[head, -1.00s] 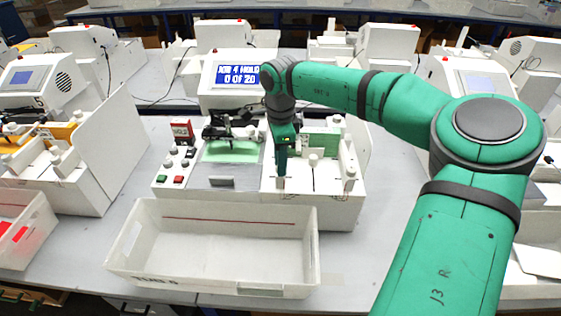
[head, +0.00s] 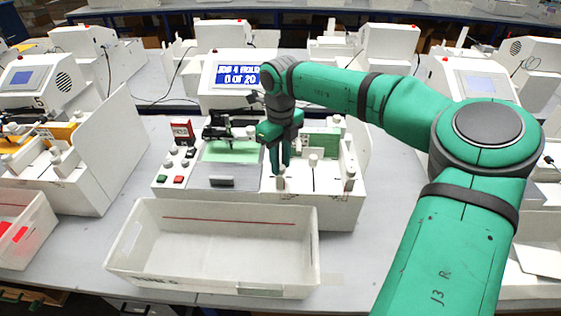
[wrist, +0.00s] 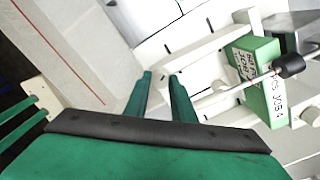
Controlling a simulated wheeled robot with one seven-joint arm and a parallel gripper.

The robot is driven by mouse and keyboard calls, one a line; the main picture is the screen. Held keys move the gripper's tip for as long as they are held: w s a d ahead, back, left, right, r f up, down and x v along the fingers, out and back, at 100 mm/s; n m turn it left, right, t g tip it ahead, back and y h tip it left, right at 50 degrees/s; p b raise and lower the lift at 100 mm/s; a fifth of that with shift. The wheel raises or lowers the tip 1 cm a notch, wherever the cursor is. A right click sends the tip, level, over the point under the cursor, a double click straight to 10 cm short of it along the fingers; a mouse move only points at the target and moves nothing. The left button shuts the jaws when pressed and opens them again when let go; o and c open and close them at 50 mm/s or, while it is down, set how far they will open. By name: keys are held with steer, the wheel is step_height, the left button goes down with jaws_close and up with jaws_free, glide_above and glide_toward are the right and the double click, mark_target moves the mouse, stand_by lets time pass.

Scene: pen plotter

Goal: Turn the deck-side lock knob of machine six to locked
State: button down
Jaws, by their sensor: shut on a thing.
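Machine six (head: 318,212) is the white plotter in the middle of the head view, its blue screen (head: 238,75) reading "JOB 4 HOLD 0 OF 20". My gripper (head: 280,168) points down over the deck, right of the green sheet (head: 230,152). Its two fingers are shut on a small white lock knob (head: 280,183), mostly hidden between the fingertips. In the wrist view my gripper (wrist: 163,77) shows its two fingers a little apart; the knob is not clear there. The knob's marking cannot be read.
A white bin (head: 210,262) stands in front of the machine. Other white posts (head: 349,178) and a green block (head: 322,141) stand right of my gripper; the labelled green block also shows in the wrist view (wrist: 262,85).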

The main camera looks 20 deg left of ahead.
steer(key=m, duration=0.4)
steer(key=shift+m, duration=0.4)
stand_by(0.4)
steer(key=c, duration=1.5)
jaws_free()
steer(key=shift+r, duration=0.15)
step_height(320, 180, up, 11)
steer(key=shift+f, duration=0.2)
